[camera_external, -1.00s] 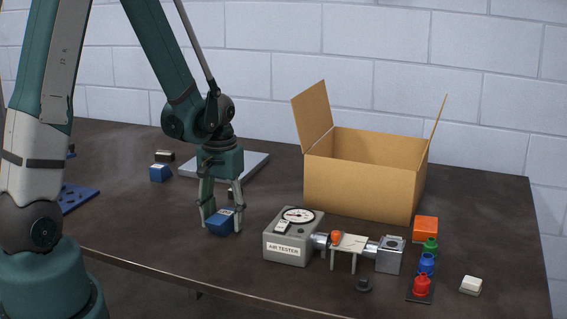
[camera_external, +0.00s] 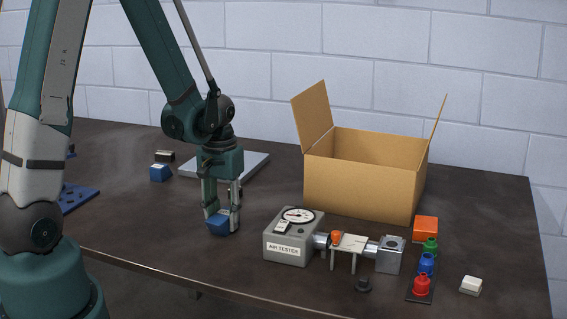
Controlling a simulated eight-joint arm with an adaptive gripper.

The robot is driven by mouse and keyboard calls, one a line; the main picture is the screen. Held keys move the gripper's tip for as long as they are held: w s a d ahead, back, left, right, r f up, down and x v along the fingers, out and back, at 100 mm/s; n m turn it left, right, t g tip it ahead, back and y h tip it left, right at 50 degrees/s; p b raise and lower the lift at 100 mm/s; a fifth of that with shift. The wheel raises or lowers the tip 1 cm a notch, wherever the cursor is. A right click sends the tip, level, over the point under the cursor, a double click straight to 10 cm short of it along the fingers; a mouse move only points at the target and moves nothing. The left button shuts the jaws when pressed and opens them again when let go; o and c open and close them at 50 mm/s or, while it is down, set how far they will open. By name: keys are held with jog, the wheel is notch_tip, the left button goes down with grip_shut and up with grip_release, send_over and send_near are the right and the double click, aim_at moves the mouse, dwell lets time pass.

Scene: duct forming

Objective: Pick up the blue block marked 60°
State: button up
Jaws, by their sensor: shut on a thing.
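A blue block (camera_external: 219,226) with a pale label on top sits on the dark table, left of the air tester. The label is too small to read. My gripper (camera_external: 222,218) points down with its fingers closed on this block, one finger at each side. The block appears to be at table height; I cannot tell whether it is touching the table. A second blue block (camera_external: 159,173) with a pale label stands farther back on the left, apart from my gripper; its marking is also unreadable.
The grey air tester (camera_external: 287,247) stands just right of my gripper. An open cardboard box (camera_external: 358,192) is behind it. A grey plate (camera_external: 257,168) lies behind my gripper. Red, blue and green fittings (camera_external: 426,264) stand at the right. The table's front edge (camera_external: 180,285) is near.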

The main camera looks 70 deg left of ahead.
aim_at(223, 214)
jog(key=shift+r, duration=0.2)
jog(key=shift+r+p, duration=0.15)
jog(key=shift+p, duration=0.3)
jog(key=shift+r+p, duration=0.6)
jog(key=shift+r, duration=4.3)
